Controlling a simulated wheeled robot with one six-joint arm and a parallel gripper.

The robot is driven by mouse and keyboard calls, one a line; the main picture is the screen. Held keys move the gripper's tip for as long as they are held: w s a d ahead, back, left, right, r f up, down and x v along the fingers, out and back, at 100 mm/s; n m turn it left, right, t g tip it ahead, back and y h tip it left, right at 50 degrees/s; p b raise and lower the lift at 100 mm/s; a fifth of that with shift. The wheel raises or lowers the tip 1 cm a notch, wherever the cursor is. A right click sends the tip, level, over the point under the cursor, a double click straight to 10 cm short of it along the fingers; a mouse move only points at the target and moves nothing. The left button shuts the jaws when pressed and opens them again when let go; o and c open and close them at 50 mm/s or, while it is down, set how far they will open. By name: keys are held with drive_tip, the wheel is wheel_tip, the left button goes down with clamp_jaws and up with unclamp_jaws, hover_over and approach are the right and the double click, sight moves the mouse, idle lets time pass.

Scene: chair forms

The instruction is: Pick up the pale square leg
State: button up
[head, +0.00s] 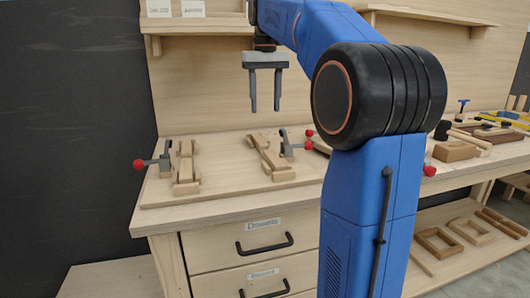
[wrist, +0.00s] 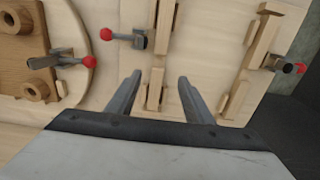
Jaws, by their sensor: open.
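Two pale square-sided wooden pieces lie in clamp forms on the bench; I cannot tell for certain which is the pale square leg. One pale piece (head: 267,154) is at the middle of the board in the head view; it also shows in the wrist view (wrist: 159,50), running up the picture between my fingertips. The other pale piece (head: 186,163) is at the left; it shows at the right of the wrist view (wrist: 261,45). My gripper (head: 266,108) is open and empty, pointing down well above the board. Its fingers also show in the wrist view (wrist: 158,82).
Toggle clamps with red knobs stand beside the forms, one at the left (head: 152,163) and one by the middle piece (head: 292,145). A brown wooden part with round bosses (wrist: 22,55) is clamped nearby. A shelf (head: 212,27) is behind. My arm hides the bench's middle.

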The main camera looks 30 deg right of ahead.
hover_over(266, 145)
drive_tip(key=s+a, duration=0.2)
drive_tip(key=f, duration=0.9)
drive_tip(key=shift+d, duration=0.25)
drive_tip(key=shift+w+d+f, duration=0.1)
drive_tip(key=shift+f, duration=1.25)
drive_tip(key=shift+w+d+f, duration=0.1)
drive_tip(key=shift+f, duration=1.25)
drive_tip(key=shift+c, duration=0.4)
clamp_jaws()
drive_tip(key=shift+r, duration=0.15)
